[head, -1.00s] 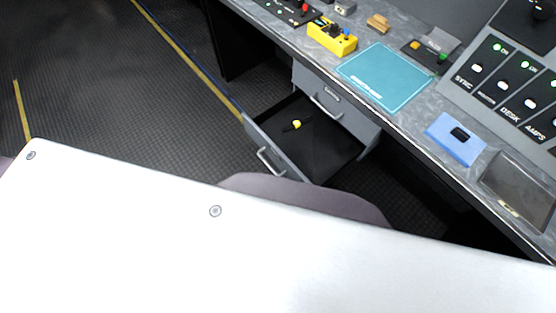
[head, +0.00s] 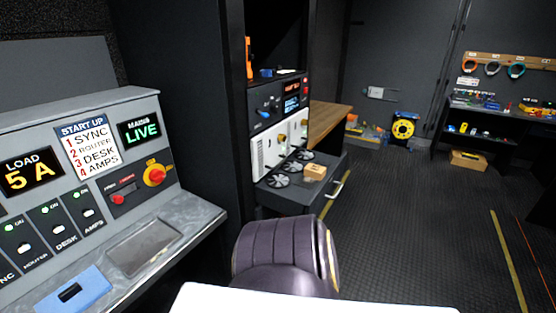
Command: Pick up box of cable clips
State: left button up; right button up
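No label for cable clips can be read in the head view. A small tan box (head: 315,171) sits at the rack, on an open pulled-out drawer (head: 293,196) beside dark round fans. A larger open cardboard box (head: 468,160) stands on the floor below the far right shelf; what it holds is too small to tell. Neither of my grippers is in view.
A control desk (head: 196,220) with lit panels, a blue block (head: 75,291) and a grey tray (head: 143,246) is on the left. A wooden bench (head: 330,116) and a yellow reel (head: 403,128) are farther back. The dark floor (head: 420,220) at right is open.

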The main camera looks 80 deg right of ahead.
aim_at(312, 170)
jog(key=k+z, duration=0.1)
jog(key=z, duration=2.3)
jog(key=j+z, duration=0.15)
jog(key=z, duration=0.55)
jog(key=i+l+u, duration=0.15)
jog(key=l, duration=0.2)
